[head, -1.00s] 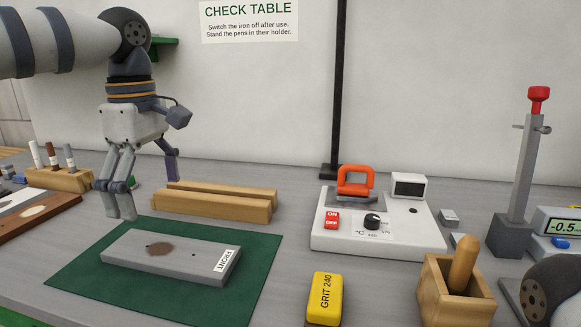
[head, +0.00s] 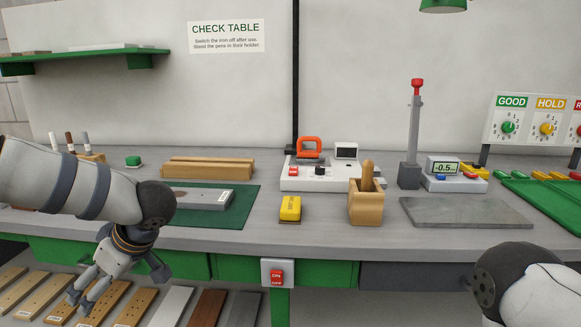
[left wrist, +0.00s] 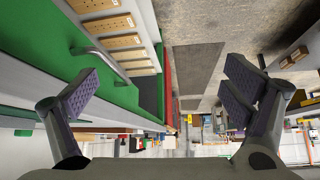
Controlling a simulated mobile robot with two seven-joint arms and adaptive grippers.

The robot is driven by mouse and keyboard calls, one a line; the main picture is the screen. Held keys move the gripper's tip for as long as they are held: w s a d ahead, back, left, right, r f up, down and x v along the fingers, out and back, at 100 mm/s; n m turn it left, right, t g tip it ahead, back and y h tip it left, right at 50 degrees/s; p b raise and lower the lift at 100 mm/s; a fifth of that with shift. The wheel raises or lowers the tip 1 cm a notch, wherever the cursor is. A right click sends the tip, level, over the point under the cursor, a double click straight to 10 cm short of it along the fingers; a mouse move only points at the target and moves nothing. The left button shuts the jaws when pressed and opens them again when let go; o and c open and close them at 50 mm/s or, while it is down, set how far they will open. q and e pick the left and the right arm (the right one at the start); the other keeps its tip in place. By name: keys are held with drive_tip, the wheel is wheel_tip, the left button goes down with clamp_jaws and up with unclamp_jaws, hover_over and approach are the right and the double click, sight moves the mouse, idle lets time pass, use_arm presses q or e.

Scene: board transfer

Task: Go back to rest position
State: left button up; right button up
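My left gripper (head: 80,298) hangs low in front of the table (head: 300,240), its fingers pointing down. The left wrist view shows the same gripper (left wrist: 165,90) open, with two pads wide apart and nothing between them. My right arm shows at the lower right of the head view, but its gripper is out of the picture. A grey board (head: 208,200) with a white label and a brown patch lies on the green mat (head: 240,212), partly hidden by my left arm.
Several boards (head: 172,305) lie low in front, beneath the table front and around my left gripper. An on/off switch box (head: 277,273) sits on the front edge. The yellow grit block (head: 290,208), wooden box (head: 366,205) and iron station (head: 318,178) stand on the table.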

use_arm(q)
drive_tip(key=s+d+f+m+t+h, duration=0.1)
drive_tip(key=s+d+f+m+t, duration=0.3)
drive_tip(key=f, duration=0.6)
drive_tip(key=s+d+f+m+h, duration=0.2)
drive_tip(key=s+f+m, duration=0.45)
drive_tip(key=f, duration=0.35)
drive_tip(key=s+d+f+m+g+h, duration=0.2)
drive_tip(key=s+g, duration=0.2)
drive_tip(key=s, duration=1.1)
drive_tip(key=s+d+f+m+g+h, duration=0.2)
drive_tip(key=s+f+g, duration=0.1)
drive_tip(key=s, duration=1.2)
drive_tip(key=shift+d+f+g+h, duration=0.3)
drive_tip(key=shift+g, duration=0.1)
